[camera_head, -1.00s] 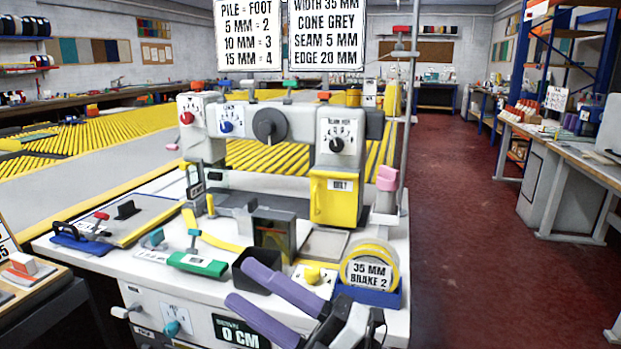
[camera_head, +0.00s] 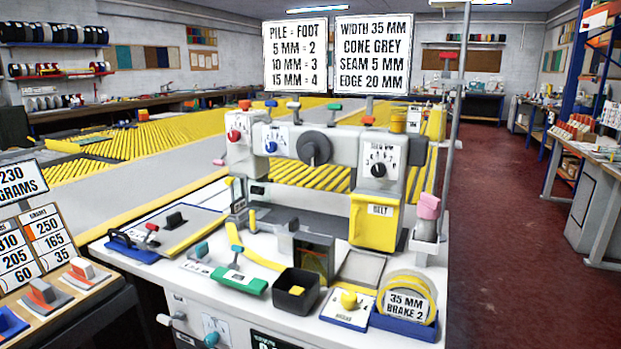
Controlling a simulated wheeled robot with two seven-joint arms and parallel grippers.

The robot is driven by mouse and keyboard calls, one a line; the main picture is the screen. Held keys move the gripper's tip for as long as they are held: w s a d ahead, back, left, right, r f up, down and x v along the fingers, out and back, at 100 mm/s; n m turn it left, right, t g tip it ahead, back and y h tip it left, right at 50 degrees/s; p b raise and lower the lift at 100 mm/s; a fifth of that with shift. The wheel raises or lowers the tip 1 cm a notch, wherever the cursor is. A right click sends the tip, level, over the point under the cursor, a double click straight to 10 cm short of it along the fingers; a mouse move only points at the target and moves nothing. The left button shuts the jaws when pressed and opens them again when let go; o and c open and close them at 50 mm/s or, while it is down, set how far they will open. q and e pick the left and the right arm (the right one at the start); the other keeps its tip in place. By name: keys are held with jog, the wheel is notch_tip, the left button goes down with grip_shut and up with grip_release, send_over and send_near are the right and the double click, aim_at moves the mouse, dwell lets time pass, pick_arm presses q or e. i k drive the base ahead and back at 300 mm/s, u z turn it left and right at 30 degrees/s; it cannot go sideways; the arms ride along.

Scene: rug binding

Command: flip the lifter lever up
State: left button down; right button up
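The white sewing machine (camera_head: 243,152) stands on a pale bench. It carries several levers and knobs, and I cannot read which one is labelled as the lifter. A pink-handled lever (camera_head: 428,207) stands upright at its right end. A yellow lever (camera_head: 234,236) rises left of the machine bed, above a green block (camera_head: 239,281). A small teal lever (camera_head: 201,250) is beside it to the left. Neither gripper shows in the head view.
A black bin (camera_head: 296,292), a yellow knob on a plate (camera_head: 348,300) and a yellow tape roll in a blue holder (camera_head: 407,299) line the bench front. A side table with weights (camera_head: 83,268) is at left. Red floor (camera_head: 490,220) is clear at right.

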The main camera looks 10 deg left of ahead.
aim_at(220, 162)
jog(key=u, duration=0.55)
jog(key=k, duration=0.65)
jog(key=u, duration=0.95)
jog(key=i, duration=1.85)
jog(key=z, duration=0.4)
